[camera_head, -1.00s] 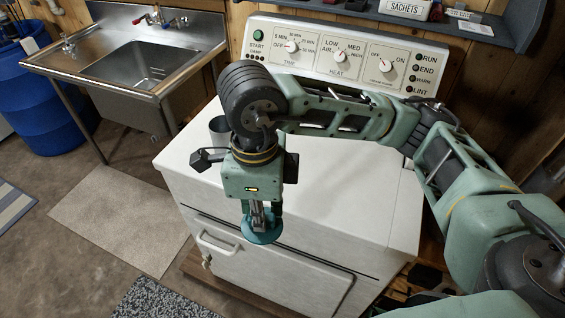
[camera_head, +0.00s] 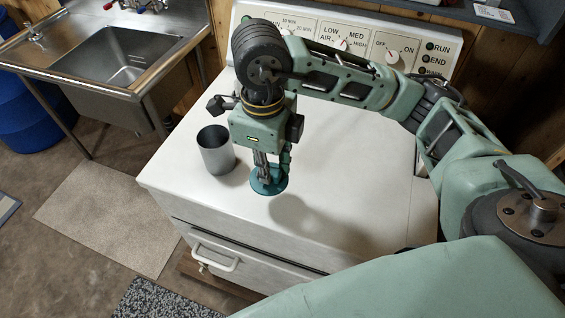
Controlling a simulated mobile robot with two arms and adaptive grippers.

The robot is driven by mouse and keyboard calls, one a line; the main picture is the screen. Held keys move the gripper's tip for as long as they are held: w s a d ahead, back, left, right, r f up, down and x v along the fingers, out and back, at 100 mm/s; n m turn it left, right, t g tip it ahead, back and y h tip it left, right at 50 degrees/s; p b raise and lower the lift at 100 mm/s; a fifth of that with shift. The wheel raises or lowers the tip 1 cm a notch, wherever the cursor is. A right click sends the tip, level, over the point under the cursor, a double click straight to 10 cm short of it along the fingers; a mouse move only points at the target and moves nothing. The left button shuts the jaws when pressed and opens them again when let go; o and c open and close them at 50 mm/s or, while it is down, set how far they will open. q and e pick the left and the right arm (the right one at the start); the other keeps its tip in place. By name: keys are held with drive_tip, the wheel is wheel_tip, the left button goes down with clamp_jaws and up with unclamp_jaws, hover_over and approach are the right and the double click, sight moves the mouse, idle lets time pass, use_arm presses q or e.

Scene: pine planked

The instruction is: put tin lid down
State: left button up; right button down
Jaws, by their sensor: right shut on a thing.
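The tin lid (camera_head: 268,187) is a round teal disc. My right gripper (camera_head: 270,170) points down and is shut on it, over the front left part of the white dryer top (camera_head: 340,190). I cannot tell for sure whether the lid touches the top; a soft shadow lies to its right. An open grey metal tin (camera_head: 216,152) stands upright on the dryer top, just left of the lid and apart from it. My left gripper is not in view.
The dryer's control panel (camera_head: 350,45) with knobs rises at the back. The dryer top is clear to the right of the lid. A steel sink (camera_head: 105,60) stands to the left. A pale mat (camera_head: 110,215) lies on the floor.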

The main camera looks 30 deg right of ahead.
drive_tip(key=w+d+f, duration=0.2)
drive_tip(key=d, duration=0.1)
drive_tip(key=d+f+p, duration=0.1)
drive_tip(key=shift+w+d, duration=0.3)
drive_tip(key=shift+w, duration=0.1)
drive_tip(key=shift+w+d+f+p, duration=0.2)
drive_tip(key=shift+d+f+p, duration=0.1)
drive_tip(key=shift+f, duration=0.1)
wheel_tip(320, 180, down, 3)
drive_tip(key=shift+a+f+p, duration=0.1)
drive_tip(key=shift+p, duration=0.6)
drive_tip(key=shift+f, duration=0.25)
drive_tip(key=shift+f+b, duration=0.2)
drive_tip(key=shift+b, duration=0.1)
drive_tip(key=c, duration=1.9)
unclamp_jaws()
drive_tip(key=shift+r, duration=0.1)
drive_tip(key=shift+c, duration=0.2)
drive_tip(key=o, duration=0.3)
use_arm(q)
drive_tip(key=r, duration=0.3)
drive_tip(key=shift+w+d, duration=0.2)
